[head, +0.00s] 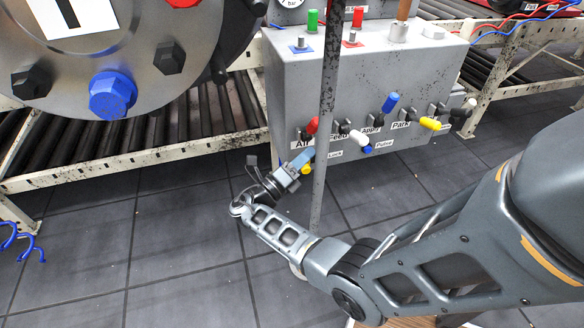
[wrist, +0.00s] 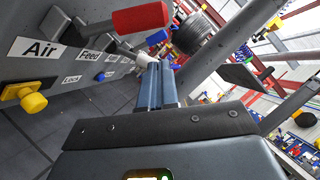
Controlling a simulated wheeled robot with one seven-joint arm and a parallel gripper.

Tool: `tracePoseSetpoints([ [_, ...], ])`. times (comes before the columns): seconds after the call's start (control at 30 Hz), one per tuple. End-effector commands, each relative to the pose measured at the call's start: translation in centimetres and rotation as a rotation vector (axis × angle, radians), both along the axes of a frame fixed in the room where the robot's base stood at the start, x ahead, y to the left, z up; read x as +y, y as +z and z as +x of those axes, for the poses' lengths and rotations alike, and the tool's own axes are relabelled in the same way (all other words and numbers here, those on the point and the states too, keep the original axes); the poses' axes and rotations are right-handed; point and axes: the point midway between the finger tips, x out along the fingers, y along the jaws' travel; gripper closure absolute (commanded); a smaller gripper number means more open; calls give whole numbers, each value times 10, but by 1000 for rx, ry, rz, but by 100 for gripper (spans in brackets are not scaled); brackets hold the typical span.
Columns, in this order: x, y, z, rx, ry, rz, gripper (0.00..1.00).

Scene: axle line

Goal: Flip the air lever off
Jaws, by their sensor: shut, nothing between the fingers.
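The red-handled lever (head: 312,124) is mounted by the "Air" label (head: 303,145) on the left of the grey control box; its handle points up and outward. In the wrist view the red handle (wrist: 140,20) lies above and slightly left of the fingertips, with the "Air" label (wrist: 40,48) to its left. My gripper (head: 304,157) is just below the red lever, in front of the box. Its blue-grey fingers (wrist: 156,68) are together and empty. I see no clear contact with the red handle.
A yellow knob (head: 307,169) is by the fingers, low on the box. White (head: 358,137), blue (head: 391,102) and yellow (head: 430,123) levers stand to the right. A thin grey post (head: 326,110) rises in front of the box. Roller conveyor (head: 130,140) runs left.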

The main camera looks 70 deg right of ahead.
Motion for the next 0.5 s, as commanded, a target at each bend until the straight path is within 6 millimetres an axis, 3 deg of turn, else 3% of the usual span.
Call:
tracePoseSetpoints([
  [0.07,-13,4,-7,-2,-4,-2,100],
  [0.2,-29,16,1,-2,-2,-1,100],
  [0.5,-42,26,7,-1,0,0,100],
])
